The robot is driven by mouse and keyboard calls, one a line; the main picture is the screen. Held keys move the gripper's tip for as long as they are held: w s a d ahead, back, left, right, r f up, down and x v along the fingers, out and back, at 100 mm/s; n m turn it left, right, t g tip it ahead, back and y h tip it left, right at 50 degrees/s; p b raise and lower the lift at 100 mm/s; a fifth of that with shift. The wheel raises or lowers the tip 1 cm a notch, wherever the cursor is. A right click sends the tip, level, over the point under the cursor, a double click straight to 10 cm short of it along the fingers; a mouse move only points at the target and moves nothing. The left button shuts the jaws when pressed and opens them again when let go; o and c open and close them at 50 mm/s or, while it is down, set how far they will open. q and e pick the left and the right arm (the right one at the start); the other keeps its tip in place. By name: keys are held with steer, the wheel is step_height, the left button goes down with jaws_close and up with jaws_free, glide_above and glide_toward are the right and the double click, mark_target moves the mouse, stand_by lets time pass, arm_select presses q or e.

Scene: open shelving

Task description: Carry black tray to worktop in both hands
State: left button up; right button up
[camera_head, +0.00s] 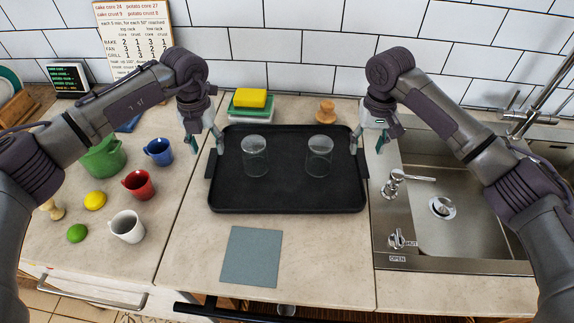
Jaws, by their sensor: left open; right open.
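The black tray (285,196) lies flat on the worktop (190,250), left of the sink. Two clear glasses stand upright on it, the left glass (255,156) and the right glass (319,156). My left gripper (203,146) is open at the tray's left side, near its upper left handle. My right gripper (370,142) is open at the tray's right side, near its upper right edge. I cannot tell whether either gripper touches the tray.
A grey-blue mat (251,256) lies in front of the tray. Left are a green pot (104,158), blue mug (159,152), red mug (139,184), white mug (127,226), lemon (95,201) and lime (77,233). A yellow sponge (250,98) sits behind; the sink (450,225) is right.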

mark_target(212, 161)
arm_select(q)
step_height(212, 161, down, 6)
steer(key=shift+r, duration=0.1)
arm_select(e)
step_height(212, 161, down, 6)
steer(key=shift+r, duration=0.15)
arm_select(q)
jaws_close()
arm_select(e)
jaws_close()
arm_select(q)
steer(key=shift+r, duration=0.1)
